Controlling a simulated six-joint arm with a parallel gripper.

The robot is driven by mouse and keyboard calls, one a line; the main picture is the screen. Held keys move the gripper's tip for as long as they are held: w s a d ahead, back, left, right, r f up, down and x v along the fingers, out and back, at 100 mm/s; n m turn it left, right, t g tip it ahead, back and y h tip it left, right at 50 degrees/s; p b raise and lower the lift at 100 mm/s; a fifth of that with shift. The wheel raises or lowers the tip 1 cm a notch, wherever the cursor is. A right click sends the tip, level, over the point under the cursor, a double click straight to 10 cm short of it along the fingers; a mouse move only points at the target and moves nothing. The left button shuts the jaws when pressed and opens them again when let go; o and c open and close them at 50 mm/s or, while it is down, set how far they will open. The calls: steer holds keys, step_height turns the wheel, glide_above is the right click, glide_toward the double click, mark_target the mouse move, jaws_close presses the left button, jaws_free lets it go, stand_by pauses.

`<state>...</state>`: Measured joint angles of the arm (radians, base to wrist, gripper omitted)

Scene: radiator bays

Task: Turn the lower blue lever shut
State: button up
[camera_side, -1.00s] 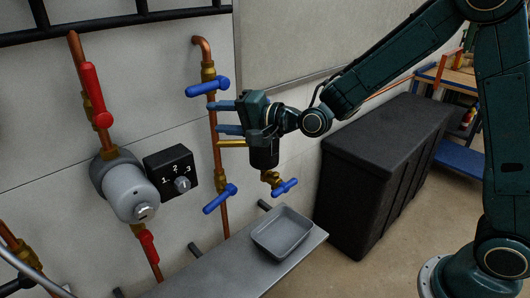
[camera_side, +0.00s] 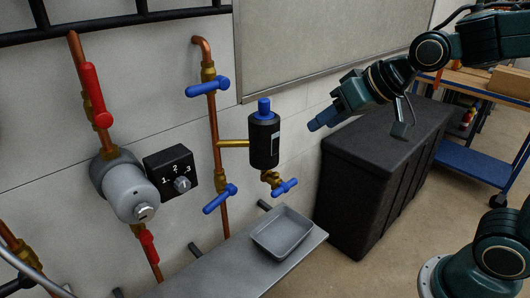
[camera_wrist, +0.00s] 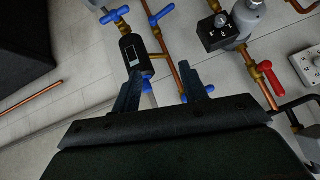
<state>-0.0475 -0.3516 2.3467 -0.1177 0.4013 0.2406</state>
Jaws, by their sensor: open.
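The lower blue lever (camera_side: 220,198) sits on a brass valve low on the copper pipe (camera_side: 218,160) in the side view. It lies slanted across the pipe, its right end higher. In the wrist view, which looks upside down, it shows near the top (camera_wrist: 159,14). The upper blue lever (camera_side: 207,87) is on the same pipe and lies nearly level. My gripper (camera_side: 316,123) is open and empty, right of the black canister (camera_side: 264,143) and well away from the lower lever. In the wrist view its two fingers (camera_wrist: 162,82) point toward the wall, apart.
The canister, with a blue cap, juts from the pipe on a brass branch, with a small blue-handled tap (camera_side: 285,187) below. A grey tray (camera_side: 283,251) rests on a metal shelf underneath. A dial box (camera_side: 171,172) and red lever (camera_side: 95,92) are left. A black chest (camera_side: 385,150) stands right.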

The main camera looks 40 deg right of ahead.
steer(key=s+d+n+g, duration=0.1)
steer(key=s+d+n, duration=0.1)
steer(key=s, duration=0.1)
steer(key=n+g+h, duration=0.2)
steer(key=n+g, duration=0.3)
steer(key=n, duration=1.3)
glide_above(214, 201)
steer(key=s, duration=0.3)
steer(key=s+x, duration=0.2)
steer(key=x, duration=0.8)
steer(key=s+f+x, duration=0.1)
steer(key=s+x, duration=0.1)
steer(key=x, duration=0.8)
steer(key=shift+a+r, duration=0.15)
steer(key=shift+r, duration=0.1)
steer(key=x, duration=1.3)
steer(key=shift+s+a+f, duration=0.1)
steer(key=shift+a+f, duration=0.05)
steer(key=shift+f, duration=0.25)
